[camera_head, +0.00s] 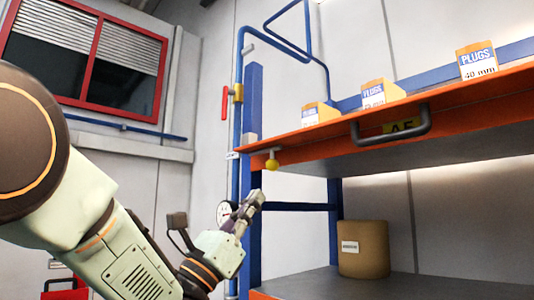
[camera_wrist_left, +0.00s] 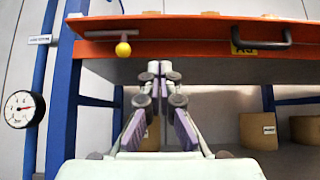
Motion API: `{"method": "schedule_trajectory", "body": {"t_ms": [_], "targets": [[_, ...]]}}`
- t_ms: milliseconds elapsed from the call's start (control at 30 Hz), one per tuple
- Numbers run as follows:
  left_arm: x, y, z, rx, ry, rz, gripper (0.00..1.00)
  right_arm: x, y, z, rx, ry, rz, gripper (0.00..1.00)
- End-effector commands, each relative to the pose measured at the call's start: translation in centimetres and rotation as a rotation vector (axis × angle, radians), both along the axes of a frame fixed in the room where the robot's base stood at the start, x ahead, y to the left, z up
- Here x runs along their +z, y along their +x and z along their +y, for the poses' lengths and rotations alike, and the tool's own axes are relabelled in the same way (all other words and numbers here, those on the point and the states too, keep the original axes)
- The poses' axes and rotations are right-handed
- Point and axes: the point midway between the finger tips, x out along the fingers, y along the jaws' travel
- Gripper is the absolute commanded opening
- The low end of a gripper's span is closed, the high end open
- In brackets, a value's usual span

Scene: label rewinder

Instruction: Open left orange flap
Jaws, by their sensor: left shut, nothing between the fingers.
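The orange flap (camera_head: 460,100) is a long panel along the front of the upper shelf, with a dark bar handle (camera_head: 396,130) and a yellow ball knob (camera_head: 272,164) hanging under its left end. The flap also shows in the left wrist view (camera_wrist_left: 190,30), with the knob (camera_wrist_left: 123,49) at upper left and the handle (camera_wrist_left: 262,41) at upper right. My left gripper (camera_head: 257,198) is below the flap's left end, apart from knob and handle. In the left wrist view its fingers (camera_wrist_left: 160,68) are together and empty, pointing toward the shelf between knob and handle. My right gripper is not in view.
Blue posts (camera_head: 255,100) and a blue pipe (camera_head: 238,90) with a red lever stand left of the shelf. A round gauge (camera_head: 223,213) is near my gripper. A brown drum (camera_head: 363,250) stands on the lower shelf.

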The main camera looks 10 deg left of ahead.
Motion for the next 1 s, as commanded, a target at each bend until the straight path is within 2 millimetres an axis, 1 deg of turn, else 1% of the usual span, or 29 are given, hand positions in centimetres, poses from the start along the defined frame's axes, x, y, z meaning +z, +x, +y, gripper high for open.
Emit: {"method": "schedule_trajectory", "body": {"t_ms": [67, 167, 267, 700, 800, 1000], "targets": [[-0.1, -0.2, -0.1, 0.014, 0.009, 0.003, 0.0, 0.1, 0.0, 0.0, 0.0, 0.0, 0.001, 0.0], [0.4, 0.1, -0.5, 0.017, 0.012, 0.002, 0.0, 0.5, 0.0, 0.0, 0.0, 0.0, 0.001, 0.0], [1.6, 0.9, -1.2, 0.014, 0.012, 0.003, 0.0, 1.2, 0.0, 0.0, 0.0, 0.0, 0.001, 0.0], [7.8, 5.5, -4.3, 0.014, 0.01, 0.001, 0.0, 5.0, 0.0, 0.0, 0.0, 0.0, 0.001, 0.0], [9.3, 5.3, -3.9, 0.015, 0.008, 0.003, 0.0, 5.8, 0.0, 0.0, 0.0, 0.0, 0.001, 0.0], [10.9, 5.2, -3.7, 0.016, 0.008, 0.003, 0.0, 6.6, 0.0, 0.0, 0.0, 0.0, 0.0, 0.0]]}}
